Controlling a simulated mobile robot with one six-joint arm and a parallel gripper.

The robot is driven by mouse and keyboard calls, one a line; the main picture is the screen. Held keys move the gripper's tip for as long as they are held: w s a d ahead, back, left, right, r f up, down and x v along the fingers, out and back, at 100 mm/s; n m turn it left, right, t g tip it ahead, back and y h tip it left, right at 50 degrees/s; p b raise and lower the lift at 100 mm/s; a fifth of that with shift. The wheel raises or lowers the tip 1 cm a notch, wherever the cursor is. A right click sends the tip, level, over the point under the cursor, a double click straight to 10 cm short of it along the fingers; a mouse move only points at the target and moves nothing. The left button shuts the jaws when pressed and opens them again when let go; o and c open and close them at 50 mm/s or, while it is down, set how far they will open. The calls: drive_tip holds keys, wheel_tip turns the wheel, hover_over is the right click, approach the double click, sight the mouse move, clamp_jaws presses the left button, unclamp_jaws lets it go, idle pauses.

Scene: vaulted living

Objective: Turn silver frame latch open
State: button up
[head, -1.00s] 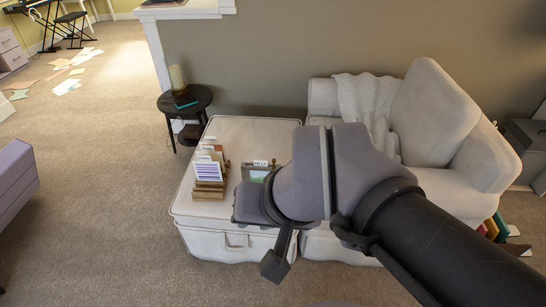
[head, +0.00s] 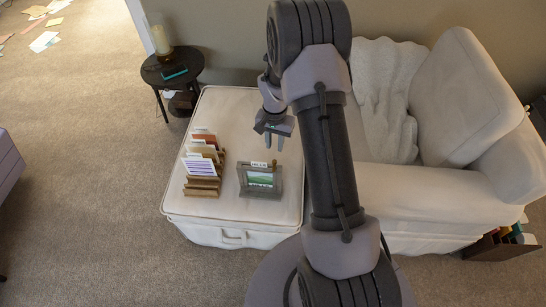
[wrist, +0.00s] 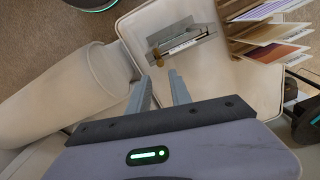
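A small grey-silver frame (head: 243,185) holding a green landscape picture stands on the white ottoman (head: 228,122). A small brown knob, likely the latch (head: 274,163), sticks up at its top edge beside a white label (head: 259,164). In the wrist view the frame (wrist: 205,46) is seen from above, with the knob (wrist: 157,54) at its left end. My gripper (head: 274,146) hangs above the ottoman, behind the frame in the head view. In the wrist view its two fingers (wrist: 160,78) are apart and empty, with the knob beyond their tips.
A wooden rack of cards (head: 203,184) stands just left of the frame. A dark round side table (head: 190,60) with a candle holder stands at the back left. A white armchair (head: 440,180) is on the right. The ottoman behind the rack is clear.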

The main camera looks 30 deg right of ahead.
sight(274, 161)
wheel_tip(274, 161, down, 10)
drive_tip(key=b, duration=0.3)
drive_tip(key=shift+w+r, duration=0.1)
drive_tip(key=shift+r, duration=0.15)
clamp_jaws()
